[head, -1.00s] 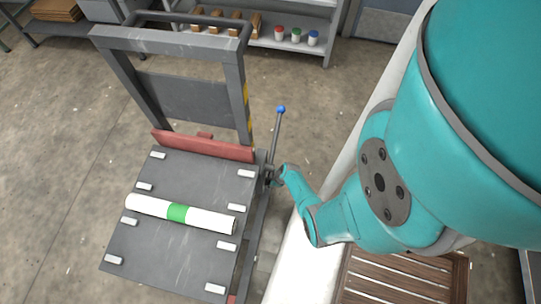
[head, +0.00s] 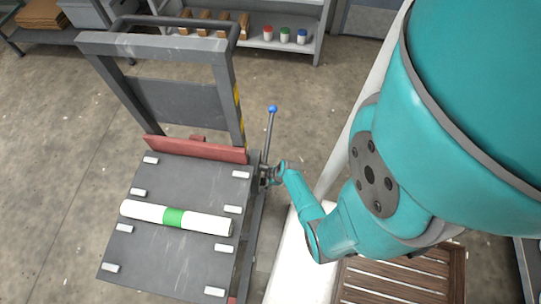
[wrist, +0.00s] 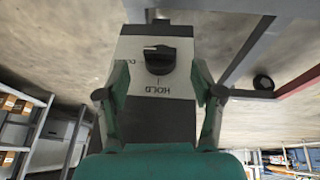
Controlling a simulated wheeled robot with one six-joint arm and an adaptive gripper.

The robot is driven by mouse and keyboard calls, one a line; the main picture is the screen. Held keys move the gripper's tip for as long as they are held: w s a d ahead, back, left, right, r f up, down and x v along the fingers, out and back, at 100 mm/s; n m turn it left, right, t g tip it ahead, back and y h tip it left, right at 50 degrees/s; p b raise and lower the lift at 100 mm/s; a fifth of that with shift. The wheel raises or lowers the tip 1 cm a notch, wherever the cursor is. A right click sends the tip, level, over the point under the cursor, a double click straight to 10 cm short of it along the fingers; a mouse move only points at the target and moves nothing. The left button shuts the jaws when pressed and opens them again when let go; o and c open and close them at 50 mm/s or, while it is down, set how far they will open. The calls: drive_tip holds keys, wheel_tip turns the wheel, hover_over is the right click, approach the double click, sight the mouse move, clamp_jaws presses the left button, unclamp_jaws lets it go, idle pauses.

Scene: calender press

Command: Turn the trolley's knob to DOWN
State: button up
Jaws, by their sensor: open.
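The trolley's black knob (wrist: 159,60) sits on a pale control face in the wrist view, which is seen upside down. A white mark lies across its upper left part. The label HOLD is below it and a smaller label, apparently DOWN, is at its left. I cannot tell exactly which label the mark meets. My gripper (wrist: 160,96) is open, its green fingers on either side of the control box with the knob between and beyond them. In the head view my gripper (head: 272,174) is at the right side of the grey trolley (head: 180,260); the knob is hidden there.
A white roll with a green band (head: 174,217) lies on the trolley's platform. A blue-tipped lever (head: 270,135) rises beside my gripper. A wooden slatted pallet (head: 400,278) is at lower right and shelves (head: 225,47) stand behind. Floor at left is clear.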

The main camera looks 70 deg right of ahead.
drive_tip(key=shift+v, duration=1.85)
drive_tip(key=shift+a, duration=0.1)
